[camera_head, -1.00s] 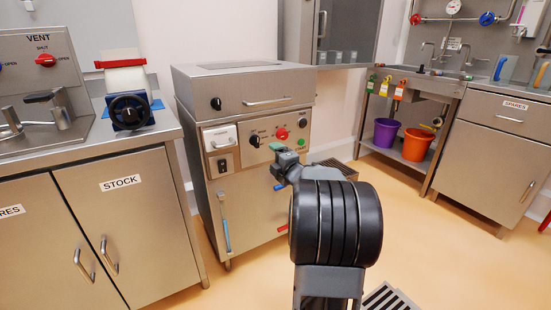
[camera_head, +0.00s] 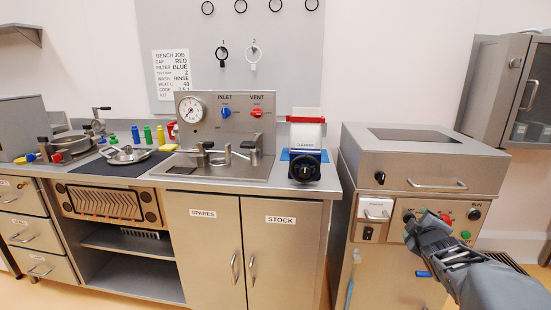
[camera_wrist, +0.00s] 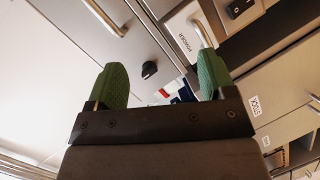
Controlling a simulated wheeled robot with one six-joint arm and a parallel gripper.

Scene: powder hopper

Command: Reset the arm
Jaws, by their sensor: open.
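My gripper (camera_head: 424,228) shows at the lower right of the head view, in front of the control panel of a steel machine (camera_head: 395,158). Its arm comes in from the lower right corner. In the wrist view my gripper (camera_wrist: 163,82) has its two green fingertips wide apart, with nothing held between them. Beyond the fingers are the machine's front, a black knob (camera_wrist: 149,69) and a white drawer labelled POWDER (camera_wrist: 186,42). Part of the machine's panel is hidden behind the gripper in the head view.
A counter with cupboards marked SPARES and STOCK (camera_head: 281,250) stands left of the machine. On it are a gauge panel (camera_head: 226,120), a cleaner unit (camera_head: 305,150), a dark mat (camera_head: 122,162) and several small bottles. A wall cabinet (camera_head: 505,90) hangs at the right.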

